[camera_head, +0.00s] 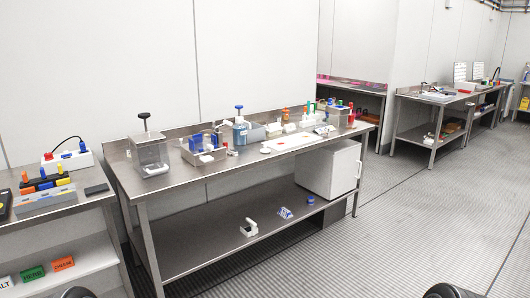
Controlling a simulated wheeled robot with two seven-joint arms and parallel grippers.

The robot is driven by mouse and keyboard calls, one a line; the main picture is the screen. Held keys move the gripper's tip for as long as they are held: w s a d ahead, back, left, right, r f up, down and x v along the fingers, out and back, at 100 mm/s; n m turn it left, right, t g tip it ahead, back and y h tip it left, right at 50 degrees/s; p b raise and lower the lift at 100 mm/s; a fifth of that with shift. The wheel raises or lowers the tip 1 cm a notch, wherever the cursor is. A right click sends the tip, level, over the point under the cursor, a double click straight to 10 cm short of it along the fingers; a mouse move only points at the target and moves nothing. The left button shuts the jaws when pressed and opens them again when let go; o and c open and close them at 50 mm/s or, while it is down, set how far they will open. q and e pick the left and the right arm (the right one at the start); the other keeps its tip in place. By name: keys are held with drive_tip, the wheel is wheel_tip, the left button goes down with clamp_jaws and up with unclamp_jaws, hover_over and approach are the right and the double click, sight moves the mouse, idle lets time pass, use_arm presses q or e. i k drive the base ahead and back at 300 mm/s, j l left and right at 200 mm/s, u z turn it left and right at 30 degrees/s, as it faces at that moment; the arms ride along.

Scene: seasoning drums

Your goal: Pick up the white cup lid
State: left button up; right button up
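A small white round piece (265,150) lies flat near the front edge of the steel table (215,178). It may be the white cup lid, but it is too small to tell for sure. Neither of my grippers shows. Only dark rounded parts, probably of my own arms, show at the bottom edge, left and right of the middle.
On the table stand a clear container with a black handle (152,153), a blue-topped container (240,131) and a white board (291,141). A white cabinet (327,170) fills the right of the lower shelf. Another table (60,205) stands left. The floor on the right is clear.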

sight(264, 151)
drive_tip(key=i+l+z, duration=0.15)
drive_tip(key=i+z, duration=0.8)
drive_tip(key=i+l, duration=0.1)
drive_tip(key=i, duration=0.75)
drive_tip(key=i+l, duration=0.15)
drive_tip(key=i, duration=0.65)
drive_tip(key=i+l+u, duration=0.1)
drive_tip(key=i+u, duration=0.35)
drive_tip(key=i+l+u, duration=0.25)
drive_tip(key=i+u, duration=0.25)
drive_tip(key=i+l+u, duration=0.65)
drive_tip(key=l+u, duration=0.3)
drive_tip(key=i+l+u, duration=0.1)
drive_tip(key=l, duration=0.15)
drive_tip(key=i+l+u, duration=0.15)
